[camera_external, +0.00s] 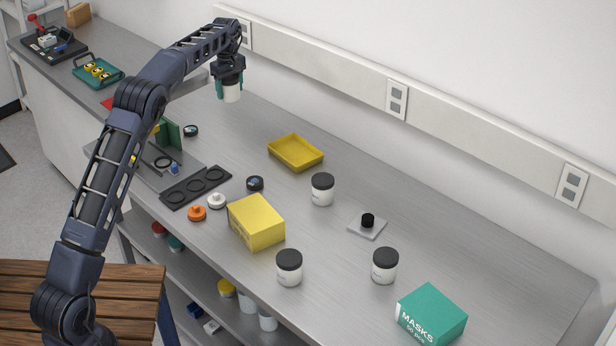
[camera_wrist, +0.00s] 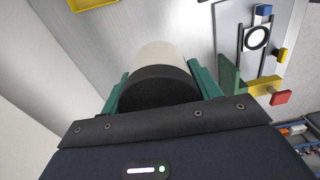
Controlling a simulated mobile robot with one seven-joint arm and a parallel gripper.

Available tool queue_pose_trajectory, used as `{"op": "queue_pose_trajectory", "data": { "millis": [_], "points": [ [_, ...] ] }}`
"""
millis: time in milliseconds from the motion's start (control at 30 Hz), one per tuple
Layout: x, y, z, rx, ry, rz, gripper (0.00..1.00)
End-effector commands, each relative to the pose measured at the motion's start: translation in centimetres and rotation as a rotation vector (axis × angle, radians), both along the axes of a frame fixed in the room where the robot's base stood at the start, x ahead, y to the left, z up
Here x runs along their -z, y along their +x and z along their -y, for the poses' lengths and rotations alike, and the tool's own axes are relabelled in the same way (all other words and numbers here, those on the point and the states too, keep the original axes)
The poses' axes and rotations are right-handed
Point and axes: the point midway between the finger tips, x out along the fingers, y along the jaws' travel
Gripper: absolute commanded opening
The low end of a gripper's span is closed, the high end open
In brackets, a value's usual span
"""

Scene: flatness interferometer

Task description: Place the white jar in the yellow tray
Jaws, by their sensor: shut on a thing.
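My gripper (camera_external: 229,88) is high over the back left of the bench, its green fingers shut around a white jar (camera_external: 232,94). In the wrist view the fingers (camera_wrist: 158,88) clasp the jar from both sides; its white body (camera_wrist: 163,54) and dark lid show between them. The jar is held clear of the bench. The yellow tray (camera_external: 296,152) lies empty near the wall, right of my gripper and lower. Its corner shows at the top left edge of the wrist view (camera_wrist: 92,3).
Three similar jars stand on the bench (camera_external: 322,189), (camera_external: 289,267), (camera_external: 385,265). A yellow box (camera_external: 256,222), a green masks box (camera_external: 432,315) and a small plate with a black knob (camera_external: 368,227) are also there. The optical fixture (camera_external: 160,165) stands left of the tray.

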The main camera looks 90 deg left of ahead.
Motion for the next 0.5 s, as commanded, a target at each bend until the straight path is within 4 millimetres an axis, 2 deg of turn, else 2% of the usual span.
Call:
{"op": "queue_pose_trajectory", "data": {
  "millis": [33,300,400,500],
  "points": [
    [0.1,2.2,0.2,0.0,0.001,0.0,0.35],
    [-0.3,13.4,2.4,-0.046,0.003,0.0,0.35],
    [-0.3,16.6,3.5,-0.058,0.001,0.0,0.35],
    [-0.4,18.9,4.5,-0.069,0.001,0.0,0.35]
  ]
}}
